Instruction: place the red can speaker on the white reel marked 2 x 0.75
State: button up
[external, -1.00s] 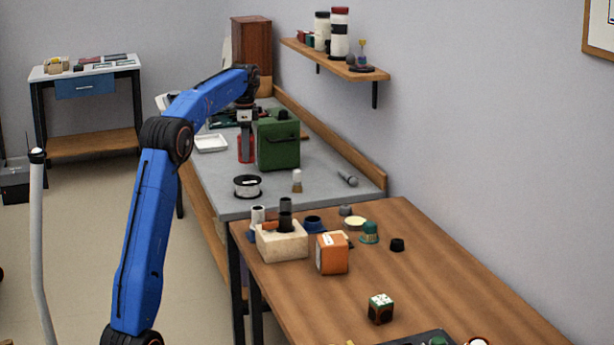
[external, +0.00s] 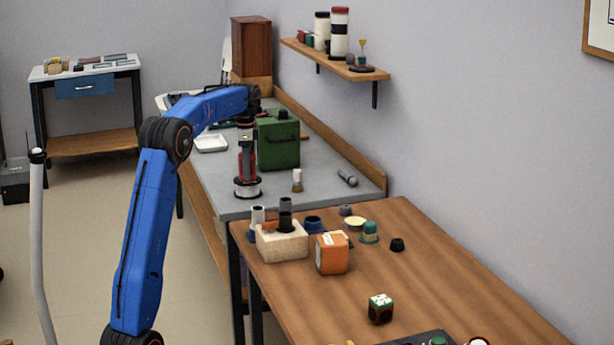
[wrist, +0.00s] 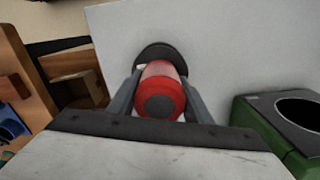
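The red can speaker (external: 246,168) is upright between the fingers of my gripper (external: 246,158), which is shut on it. The white reel (external: 247,192), with dark rims, lies flat on the grey bench directly below the can. The can's lower end is at the reel's top; I cannot tell whether they touch. In the wrist view the can (wrist: 164,88) sits between both fingers, and the reel's dark rim (wrist: 152,52) shows behind it. The can and fingers hide much of the reel's top, and its marking is not readable.
A green box (external: 278,142) stands close to the right of the can; it also shows in the wrist view (wrist: 262,125). A brush (external: 297,182) and a microphone (external: 347,178) are on the bench to the right. A white tray (external: 211,143) lies further back.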

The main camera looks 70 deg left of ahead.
jog(key=o, duration=0.4)
jog(key=shift+r, duration=0.1)
notch_tip(320, 180, up, 12)
jog(key=shift+f, duration=0.1)
dwell(0.4)
jog(key=shift+r, duration=0.2)
